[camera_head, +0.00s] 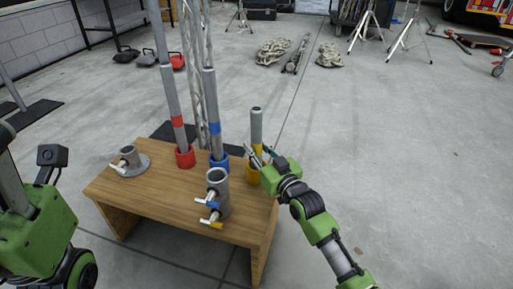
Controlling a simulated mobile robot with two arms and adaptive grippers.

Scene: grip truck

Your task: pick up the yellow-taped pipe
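The yellow-taped pipe (256,125) is a short grey pipe standing upright in a yellow holder (252,175) at the right end of a wooden table. Yellow tape shows low on the pipe, partly behind my fingers. My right gripper (258,153) reaches in from the right at the height of the tape. Its two fingers look spread, one to each side of the pipe; whether they touch it is too small to tell. My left arm shows at the left edge, but its gripper fingers are not visible.
A red-taped pipe (173,105) and a blue-taped pipe (211,100) stand in red and blue holders left of the yellow one. A grey clamp fitting (217,190) and a round flanged fitting (130,160) are on the wooden table (165,205). A lattice truss rises behind.

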